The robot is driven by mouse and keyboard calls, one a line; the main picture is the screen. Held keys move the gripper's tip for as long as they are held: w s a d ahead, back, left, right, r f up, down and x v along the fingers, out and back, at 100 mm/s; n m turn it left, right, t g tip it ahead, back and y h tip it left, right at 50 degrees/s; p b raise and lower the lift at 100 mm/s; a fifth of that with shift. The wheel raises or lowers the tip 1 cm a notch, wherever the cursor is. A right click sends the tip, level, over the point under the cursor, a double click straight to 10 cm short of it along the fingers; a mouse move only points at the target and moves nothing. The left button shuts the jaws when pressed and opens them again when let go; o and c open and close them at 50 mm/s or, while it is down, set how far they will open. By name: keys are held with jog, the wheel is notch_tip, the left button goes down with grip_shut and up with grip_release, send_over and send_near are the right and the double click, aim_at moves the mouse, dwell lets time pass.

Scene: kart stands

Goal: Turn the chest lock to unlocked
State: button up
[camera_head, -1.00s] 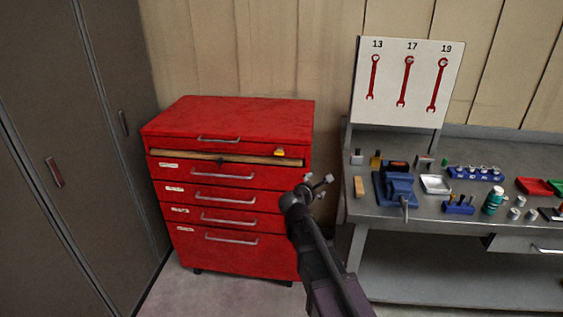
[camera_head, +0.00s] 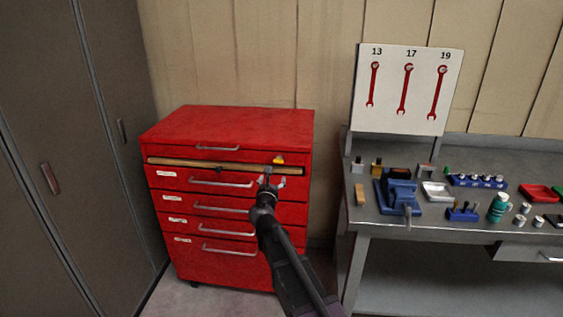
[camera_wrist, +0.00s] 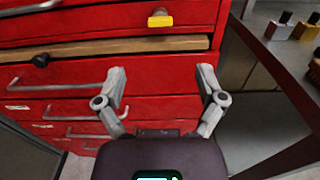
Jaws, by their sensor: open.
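The red tool chest (camera_head: 232,262) stands at centre left. A small yellow knob (camera_head: 279,160), which looks like the lock, sits at the upper right of its front. My gripper (camera_head: 274,180) is open and empty, in front of the upper drawers, just below the knob. In the wrist view my gripper (camera_wrist: 162,74) has its fingers wide apart, with the knob beyond and roughly centred between them. Neither finger appears to touch it.
A wooden bar (camera_head: 180,163) runs across the chest front, with a dark knob (camera_wrist: 40,60) at its left in the wrist view. Drawer handles (camera_head: 221,184) stick out below. A workbench (camera_head: 440,223) with a vise (camera_head: 398,190) stands right; grey cabinets (camera_head: 50,120) stand left.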

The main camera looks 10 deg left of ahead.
aim_at(278, 161)
jog(key=w, duration=1.3)
jog(key=shift+w+d, duration=0.25)
jog(key=shift+w, duration=0.1)
